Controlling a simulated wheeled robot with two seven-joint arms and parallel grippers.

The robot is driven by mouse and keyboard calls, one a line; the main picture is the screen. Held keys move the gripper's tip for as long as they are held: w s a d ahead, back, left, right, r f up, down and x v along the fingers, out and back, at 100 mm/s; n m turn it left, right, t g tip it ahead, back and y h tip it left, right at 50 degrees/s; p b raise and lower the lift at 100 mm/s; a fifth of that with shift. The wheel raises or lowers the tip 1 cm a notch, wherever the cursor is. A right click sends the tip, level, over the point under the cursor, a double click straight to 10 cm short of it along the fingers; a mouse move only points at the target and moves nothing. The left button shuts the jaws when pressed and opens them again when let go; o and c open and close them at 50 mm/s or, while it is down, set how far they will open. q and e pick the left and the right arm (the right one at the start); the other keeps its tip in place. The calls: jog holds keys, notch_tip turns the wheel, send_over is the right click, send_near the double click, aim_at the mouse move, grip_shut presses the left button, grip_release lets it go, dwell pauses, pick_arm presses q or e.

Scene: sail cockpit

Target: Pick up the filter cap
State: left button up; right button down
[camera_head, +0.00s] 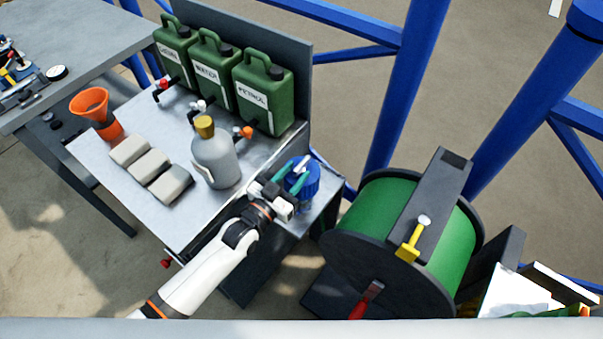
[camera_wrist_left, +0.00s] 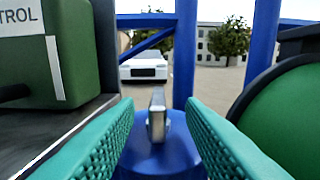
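The filter cap (camera_head: 310,186) is a round blue cap with an upright metal handle, on the small lower surface at the right end of the workbench. In the left wrist view the blue cap (camera_wrist_left: 158,158) is low in the middle, with its grey metal handle (camera_wrist_left: 157,118) standing up. My left gripper (camera_head: 294,178) is at the cap, its teal fingers open. In the left wrist view the handle shows between the two fingers, with a gap on each side. The fingers and wrist hide part of the cap in the head view. My right gripper is not in view.
A grey bottle with a yellow cap (camera_head: 214,163) stands on the bench left of my gripper. Green jerrycans (camera_head: 263,88) line the bench back. An orange funnel (camera_head: 92,104) and pale blocks (camera_head: 150,165) are farther left. A large green hose reel (camera_head: 385,225) stands close on the right.

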aim_at(309, 157)
pick_arm(q)
jog(key=x, duration=0.3)
jog(key=shift+w+d+f, duration=0.1)
jog(key=shift+w+d, duration=0.05)
jog(key=shift+w, duration=0.2)
grip_shut()
